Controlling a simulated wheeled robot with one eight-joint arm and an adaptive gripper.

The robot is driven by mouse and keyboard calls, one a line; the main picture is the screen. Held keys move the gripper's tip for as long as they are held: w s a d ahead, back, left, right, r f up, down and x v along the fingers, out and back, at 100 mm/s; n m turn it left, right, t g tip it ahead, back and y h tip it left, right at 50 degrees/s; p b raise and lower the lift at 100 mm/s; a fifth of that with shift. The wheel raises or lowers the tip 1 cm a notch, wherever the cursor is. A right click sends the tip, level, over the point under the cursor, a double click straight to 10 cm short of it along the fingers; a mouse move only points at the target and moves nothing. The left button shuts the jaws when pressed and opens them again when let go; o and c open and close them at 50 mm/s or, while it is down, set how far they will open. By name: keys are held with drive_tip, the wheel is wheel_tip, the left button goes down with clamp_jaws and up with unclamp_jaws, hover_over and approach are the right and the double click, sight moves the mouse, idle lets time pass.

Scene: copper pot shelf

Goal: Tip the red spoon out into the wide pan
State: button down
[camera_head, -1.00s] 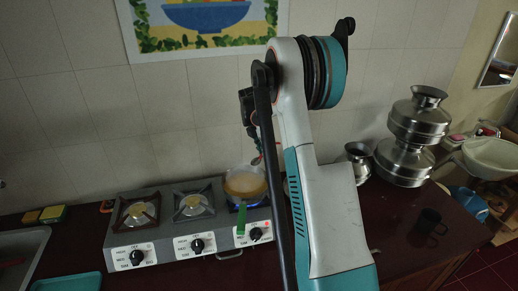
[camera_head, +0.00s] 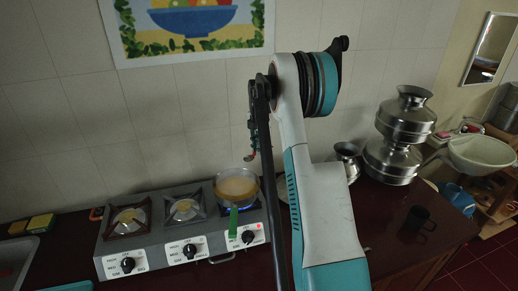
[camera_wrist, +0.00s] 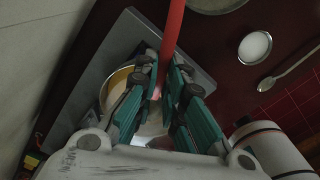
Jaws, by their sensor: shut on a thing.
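The wide pan (camera_head: 237,187), with a green handle (camera_head: 233,221) and tan contents, sits on the right burner of the stove. In the wrist view its golden rim (camera_wrist: 113,82) shows left of the fingers, partly hidden by them. My gripper (camera_head: 252,148) hangs just above the pan's back right side. In the wrist view my gripper (camera_wrist: 165,88) is shut on the red spoon (camera_wrist: 173,28), whose red shaft runs up out of the picture. The spoon's bowl and anything in it are hidden or too small to tell.
The grey stove (camera_head: 181,232) has two empty burners left of the pan. Steel pots (camera_head: 397,150) and a dark mug (camera_head: 419,218) stand to the right. The wrist view shows a white round dish (camera_wrist: 255,47) and a metal spoon (camera_wrist: 290,67) on the counter.

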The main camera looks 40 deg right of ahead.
drive_tip(key=shift+r+p, duration=0.9)
drive_tip(key=shift+r, duration=1.6)
